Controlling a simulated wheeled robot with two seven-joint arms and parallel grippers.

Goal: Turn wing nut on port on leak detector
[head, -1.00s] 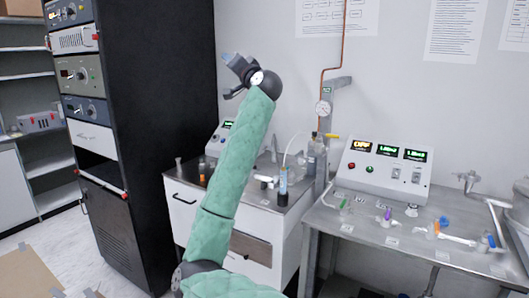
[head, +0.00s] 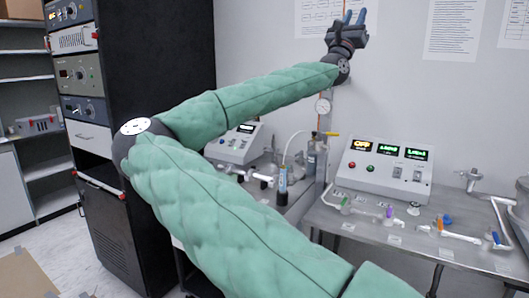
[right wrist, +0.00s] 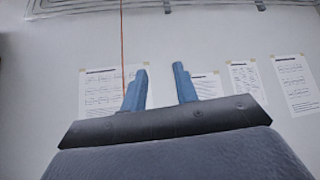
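My right gripper (head: 354,20) is raised high in front of the wall, fingers up, far above the benches. In the right wrist view its two blue fingers stand apart with nothing between them, so the gripper (right wrist: 160,85) is open and empty. A white console (head: 375,175) with lit displays stands on the right steel bench; a similar console (head: 228,145) sits further left, partly behind my arm. I cannot tell which is the leak detector. Small fittings with a purple part (head: 389,212) and an orange part (head: 440,224) lie before the right console. No wing nut can be made out. My left gripper is not in view.
A tall black rack (head: 180,60) stands at the left. A curved metal pipe (head: 495,215) is at the right. My right arm crosses in front of the left bench.

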